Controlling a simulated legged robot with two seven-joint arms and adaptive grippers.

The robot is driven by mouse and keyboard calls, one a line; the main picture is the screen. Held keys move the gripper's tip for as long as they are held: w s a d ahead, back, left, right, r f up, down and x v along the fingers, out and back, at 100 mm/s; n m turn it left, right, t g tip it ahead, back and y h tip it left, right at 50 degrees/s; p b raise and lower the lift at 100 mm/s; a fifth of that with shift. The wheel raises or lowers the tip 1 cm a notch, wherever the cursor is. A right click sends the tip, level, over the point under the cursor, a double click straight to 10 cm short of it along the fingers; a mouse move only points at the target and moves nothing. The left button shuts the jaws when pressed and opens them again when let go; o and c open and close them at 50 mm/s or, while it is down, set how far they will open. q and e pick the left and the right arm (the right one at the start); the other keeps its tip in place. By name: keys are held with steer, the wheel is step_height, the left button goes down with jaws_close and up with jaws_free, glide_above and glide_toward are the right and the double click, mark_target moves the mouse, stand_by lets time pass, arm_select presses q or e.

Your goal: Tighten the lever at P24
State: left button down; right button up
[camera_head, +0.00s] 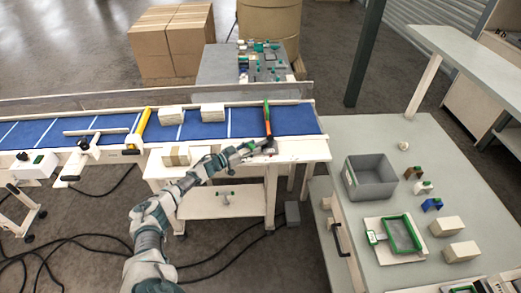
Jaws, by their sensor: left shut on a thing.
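My left arm reaches in from the bottom left, and its gripper (262,147) is at the near edge of the conveyor, just below an orange and green bar (267,118). The gripper is shut on a small part there, which looks like the lever at the foot of this bar. The jaws mostly hide the lever, so its angle cannot be told. No P24 label can be read. My right gripper is not in view.
The blue conveyor belt (240,122) carries pale boxes (212,112) and a yellow bar (144,124). A grey bin (371,177) and a green-framed tray (402,235) stand on the right-hand table (350,135). Cables (215,262) lie on the floor.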

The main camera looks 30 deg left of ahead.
arm_select(q)
steer(key=shift+a+r, duration=0.1)
steer(key=shift+a, duration=0.15)
steer(key=c, duration=0.6)
jaws_free()
steer(key=shift+c, duration=0.2)
steer(key=v, duration=1.2)
steer(key=shift+f, duration=0.2)
steer(key=shift+w, duration=0.1)
